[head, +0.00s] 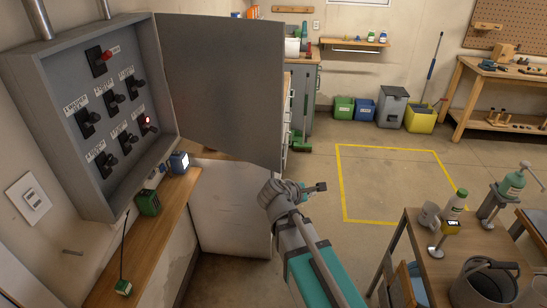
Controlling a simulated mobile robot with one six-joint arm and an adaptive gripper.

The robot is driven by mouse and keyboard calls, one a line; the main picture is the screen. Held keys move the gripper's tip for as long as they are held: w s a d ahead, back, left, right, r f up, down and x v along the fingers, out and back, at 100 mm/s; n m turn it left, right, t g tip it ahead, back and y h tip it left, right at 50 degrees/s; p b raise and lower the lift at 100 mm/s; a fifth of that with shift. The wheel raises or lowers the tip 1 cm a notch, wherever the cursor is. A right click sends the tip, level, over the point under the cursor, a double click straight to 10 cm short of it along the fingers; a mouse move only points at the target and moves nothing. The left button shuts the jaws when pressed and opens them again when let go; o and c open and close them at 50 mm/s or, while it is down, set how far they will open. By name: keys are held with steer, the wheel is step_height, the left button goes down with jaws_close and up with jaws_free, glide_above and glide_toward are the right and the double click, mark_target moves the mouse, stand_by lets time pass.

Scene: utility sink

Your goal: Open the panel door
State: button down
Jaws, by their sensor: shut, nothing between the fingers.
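The grey electrical panel (72,77) hangs on the left wall. Its switches, labels and a lit red lamp are in plain view. The panel door (222,85) stands swung wide out from the box's right side, its flat grey face toward the camera. My gripper (321,187) is to the right of the door's lower right corner, apart from it in the picture. It is small in view, shut and empty. No handle shows on the visible face of the door; its other face is hidden.
A wooden shelf (157,240) with small green and blue devices runs below the panel. A table (428,265) with a bucket (486,284) and bottles stands at the lower right. The yellow-marked floor (390,185) is clear. Bins (392,105) stand at the back wall.

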steer(key=w+a+r+n+t+b, duration=0.2)
steer(key=a+n+t, duration=0.3)
steer(key=a+n, duration=0.3)
steer(key=n+t+y+b, duration=0.2)
steer(key=n+t, duration=0.1)
steer(key=n, duration=0.3)
glide_toward(271, 153)
steer(key=s, duration=0.2)
steer(key=shift+a, duration=0.25)
steer(key=shift+w, duration=0.2)
steer(key=x, duration=1.3)
steer(key=shift+w+d+r, duration=0.1)
steer(key=shift+w+d, duration=0.15)
steer(key=shift+w, duration=0.05)
steer(key=shift+w, duration=0.15)
